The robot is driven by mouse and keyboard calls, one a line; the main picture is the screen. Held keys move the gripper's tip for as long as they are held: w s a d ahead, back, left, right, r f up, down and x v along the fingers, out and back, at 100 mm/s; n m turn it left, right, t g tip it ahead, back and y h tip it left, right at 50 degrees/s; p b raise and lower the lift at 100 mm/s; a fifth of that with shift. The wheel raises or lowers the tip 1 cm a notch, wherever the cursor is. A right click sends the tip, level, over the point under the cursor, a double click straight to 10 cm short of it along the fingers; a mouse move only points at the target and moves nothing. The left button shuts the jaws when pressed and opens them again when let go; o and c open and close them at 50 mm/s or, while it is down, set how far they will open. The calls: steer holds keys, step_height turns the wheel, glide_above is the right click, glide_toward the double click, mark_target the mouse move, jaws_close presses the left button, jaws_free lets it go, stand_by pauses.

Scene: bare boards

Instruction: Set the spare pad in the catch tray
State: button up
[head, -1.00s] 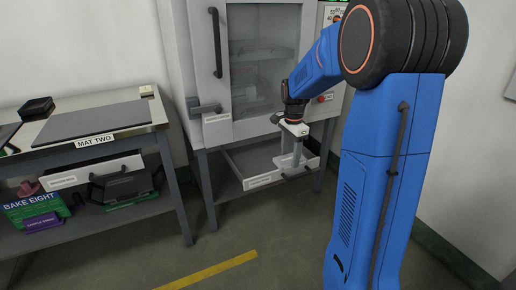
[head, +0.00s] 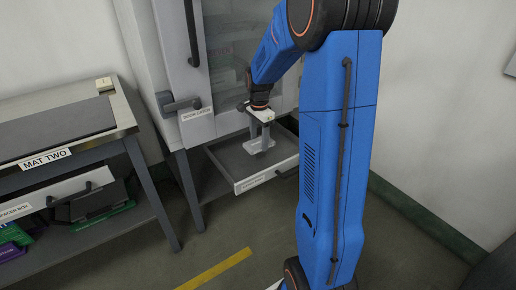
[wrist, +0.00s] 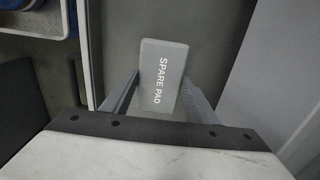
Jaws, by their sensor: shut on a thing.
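The spare pad (wrist: 163,75) is a small grey block with white "SPARE PAD" lettering. In the wrist view it sits between the two fingers of my gripper (wrist: 160,98), which is shut on it. In the head view my gripper (head: 262,147) points down over the catch tray (head: 265,178), a shallow grey drawer with a pale front, pulled out under the cabinet.
The grey cabinet (head: 220,60) with a glazed door and dark handles stands behind the tray. A bench (head: 60,120) labelled "MAT TWO" with an open drawer (head: 60,192) is at left. A yellow floor line (head: 215,270) lies in front. Floor at right is clear.

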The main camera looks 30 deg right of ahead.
mark_target(259, 142)
steer(key=shift+f, duration=2.2)
steer(key=shift+f, duration=0.15)
steer(key=o, duration=1)
step_height(259, 142, up, 12)
steer(key=shift+r, duration=0.15)
steer(key=s+a+r+n+t, duration=0.1)
steer(key=s+a+r+n, duration=0.35)
steer(key=s, duration=0.35)
steer(key=s+a+r+n+t, duration=0.1)
steer(key=s+a+r+n, duration=0.2)
steer(key=s+a+n, duration=0.4)
steer(key=s+a+n+t, duration=0.1)
steer(key=s+n, duration=0.1)
steer(key=s, duration=0.3)
steer(key=s+a+f+n+t, duration=0.1)
steer(key=s+a+n, duration=0.1)
steer(key=s, duration=0.3)
steer(key=s+a+f+n, duration=0.1)
steer(key=s+n, duration=0.1)
steer(key=s, duration=0.3)
steer(key=shift+s+a+f+t, duration=0.15)
steer(key=shift+s+a+t, duration=0.15)
steer(key=shift+t, duration=0.1)
